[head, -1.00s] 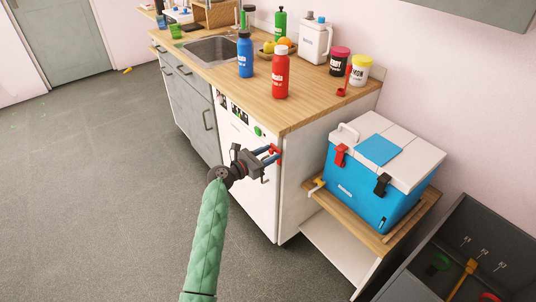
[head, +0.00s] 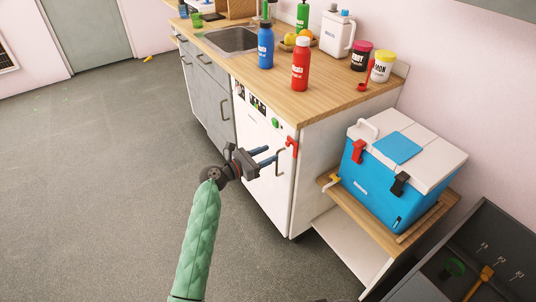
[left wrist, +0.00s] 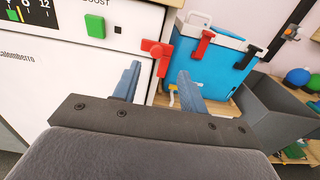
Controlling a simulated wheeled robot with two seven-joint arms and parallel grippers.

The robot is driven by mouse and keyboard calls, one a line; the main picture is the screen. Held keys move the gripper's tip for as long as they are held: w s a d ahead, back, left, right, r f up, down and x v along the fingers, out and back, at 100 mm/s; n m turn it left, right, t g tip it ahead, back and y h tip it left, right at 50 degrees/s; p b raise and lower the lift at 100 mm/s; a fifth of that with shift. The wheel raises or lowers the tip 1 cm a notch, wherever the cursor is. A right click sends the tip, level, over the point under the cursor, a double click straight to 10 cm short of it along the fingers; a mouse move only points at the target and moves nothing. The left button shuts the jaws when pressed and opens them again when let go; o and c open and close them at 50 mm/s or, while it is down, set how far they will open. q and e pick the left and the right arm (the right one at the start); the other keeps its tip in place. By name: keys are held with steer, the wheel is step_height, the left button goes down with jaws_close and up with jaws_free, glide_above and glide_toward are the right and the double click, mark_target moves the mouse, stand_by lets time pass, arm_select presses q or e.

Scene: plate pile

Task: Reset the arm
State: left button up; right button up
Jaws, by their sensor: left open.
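My left gripper (head: 268,154) is in front of the white appliance door (head: 259,165) under the counter, at the end of my green-sleeved arm. Its two blue fingers are spread with nothing between them. They also show in the left wrist view (left wrist: 160,82), apart and pointing forward. A red latch-like piece (head: 291,147) is at the right edge of the door, just past the fingertips. In the left wrist view the red piece (left wrist: 157,48) appears beyond and above the gap between the fingers. My right gripper is not in view.
A blue and white cooler (head: 381,183) stands on a low wooden shelf right of the appliance. A dark grey bin (head: 478,225) is at lower right. A red bottle (head: 300,66) and a blue bottle (head: 265,48) stand on the wooden counter (head: 322,92).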

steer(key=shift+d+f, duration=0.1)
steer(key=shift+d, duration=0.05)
arm_select(q)
steer(key=s+a+f+m+g+y+p, duration=0.1)
steer(key=s+a+f+m+g+y, duration=0.2)
steer(key=s+m, duration=0.65)
steer(key=s+a+f+m+g+y, duration=0.1)
steer(key=s+a+m+y, duration=0.4)
steer(key=s+m, duration=0.5)
steer(key=s+a+f+m+g+y+p, duration=0.1)
steer(key=s+a+f+m+y, duration=0.1)
steer(key=s+m+y, duration=0.55)
steer(key=s+f+g+h, duration=0.1)
steer(key=s+f, duration=0.2)
steer(key=s, duration=0.6)
steer(key=s+f+g+h, duration=0.1)
steer(key=s+f+g, duration=0.1)
steer(key=s, duration=0.7)
steer(key=shift+s+d+f+m+h+p, duration=0.2)
steer(key=shift+s+f+m+h+p, duration=0.2)
steer(key=shift+f, duration=0.5)
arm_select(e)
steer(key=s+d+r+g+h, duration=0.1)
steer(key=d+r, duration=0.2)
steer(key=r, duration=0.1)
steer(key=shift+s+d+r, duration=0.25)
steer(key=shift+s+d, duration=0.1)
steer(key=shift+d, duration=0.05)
